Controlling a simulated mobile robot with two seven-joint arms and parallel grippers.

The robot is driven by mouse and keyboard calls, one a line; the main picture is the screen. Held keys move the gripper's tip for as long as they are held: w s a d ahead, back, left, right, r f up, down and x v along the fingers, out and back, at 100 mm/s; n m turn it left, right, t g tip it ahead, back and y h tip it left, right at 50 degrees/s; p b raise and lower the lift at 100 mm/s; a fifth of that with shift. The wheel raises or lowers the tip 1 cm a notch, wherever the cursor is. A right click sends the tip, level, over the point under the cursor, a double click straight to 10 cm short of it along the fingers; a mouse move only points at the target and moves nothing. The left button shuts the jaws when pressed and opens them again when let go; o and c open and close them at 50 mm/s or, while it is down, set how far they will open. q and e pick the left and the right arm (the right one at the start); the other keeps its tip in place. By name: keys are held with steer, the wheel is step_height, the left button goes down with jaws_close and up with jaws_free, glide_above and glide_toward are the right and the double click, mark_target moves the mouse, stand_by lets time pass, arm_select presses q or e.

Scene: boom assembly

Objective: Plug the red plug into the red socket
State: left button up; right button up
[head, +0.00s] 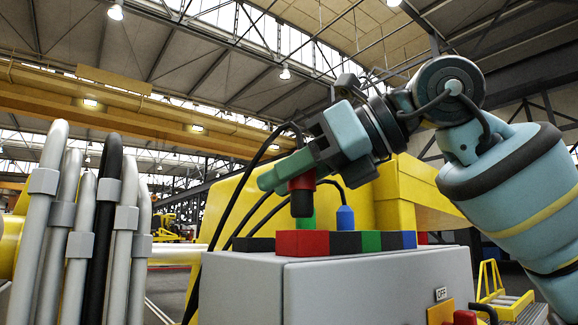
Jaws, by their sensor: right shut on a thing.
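My right gripper (290,172) reaches in from the right and is shut on the red plug (301,183). The plug hangs roughly upright, with a dark lower end and a black cable looping off to the left. The red socket (302,244) is the red block at the left of a row on top of the grey box (345,290). The plug's lower end shows just above the red block in the picture, with a small gap. I cannot tell its depth offset. The gripper hides the plug's top. My left gripper is not in view.
Black (346,242), green (371,241) and blue (402,240) blocks continue the row. A blue plug (345,218) and a green piece (307,220) stand behind it. Black cables hang left of the box. Grey pipes (75,230) stand at far left, yellow structure (415,190) behind.

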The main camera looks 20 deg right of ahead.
steer(key=shift+f, duration=1.8)
steer(key=shift+f, duration=0.1)
steer(key=o, duration=1)
steer(key=shift+o, duration=0.2)
steer(key=v, duration=0.7)
steer(key=shift+s+d, duration=0.25)
steer(key=shift+d, duration=0.05)
